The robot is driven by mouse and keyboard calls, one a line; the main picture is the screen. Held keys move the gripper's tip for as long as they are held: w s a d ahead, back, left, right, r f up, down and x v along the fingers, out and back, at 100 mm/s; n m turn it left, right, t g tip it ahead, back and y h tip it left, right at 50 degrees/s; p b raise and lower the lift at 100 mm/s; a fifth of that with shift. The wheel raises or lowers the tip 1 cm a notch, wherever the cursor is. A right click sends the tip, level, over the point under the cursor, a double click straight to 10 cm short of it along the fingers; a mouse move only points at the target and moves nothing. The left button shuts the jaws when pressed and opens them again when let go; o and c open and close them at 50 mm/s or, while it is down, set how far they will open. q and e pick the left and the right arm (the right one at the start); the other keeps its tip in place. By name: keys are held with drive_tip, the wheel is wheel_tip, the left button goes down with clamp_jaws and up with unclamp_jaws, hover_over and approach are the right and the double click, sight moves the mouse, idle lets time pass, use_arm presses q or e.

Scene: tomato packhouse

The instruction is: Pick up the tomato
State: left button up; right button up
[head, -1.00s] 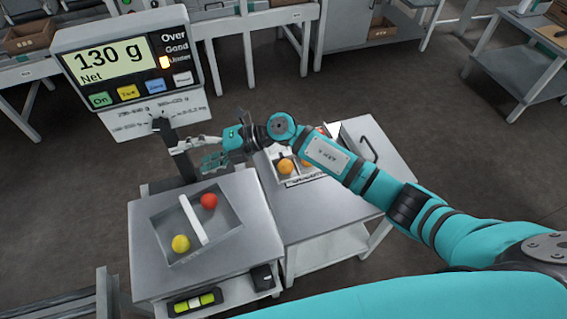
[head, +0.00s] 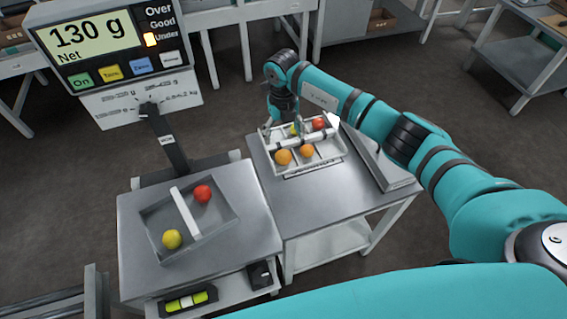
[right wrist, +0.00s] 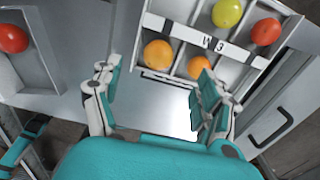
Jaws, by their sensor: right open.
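Two tomatoes, one red (head: 203,194) and one yellow (head: 172,239), lie in the grey tray (head: 215,222) on the scale, one on each side of its white divider. A divided white crate (head: 338,158) on the table to the right holds two orange tomatoes (head: 283,157), a yellow-green one (right wrist: 227,13) and a red one (head: 319,124). My right gripper (head: 284,128) is open and empty above the crate's left part. In the right wrist view its fingers (right wrist: 157,80) are apart, with the orange tomatoes beyond them. My left gripper is not in view.
The scale display (head: 88,43) reads 130 g Net, with a light lit beside Under, and stands on a dark post (head: 165,140). A grey panel with a handle (head: 383,165) lies right of the crate. The side table's front (head: 310,205) is bare.

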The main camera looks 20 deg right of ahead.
sight(283, 152)
wheel_tip(283, 152, down, 10)
drive_tip(key=b, duration=0.5)
drive_tip(key=shift+a+r+b, duration=0.1)
drive_tip(key=shift+r+b, duration=0.1)
drive_tip(key=shift+b, duration=0.15)
drive_tip(key=shift+s+r, duration=0.1)
drive_tip(key=shift+r, duration=0.05)
drive_tip(key=c, duration=0.9)
drive_tip(key=shift+c, duration=0.2)
drive_tip(key=shift+r, duration=0.1)
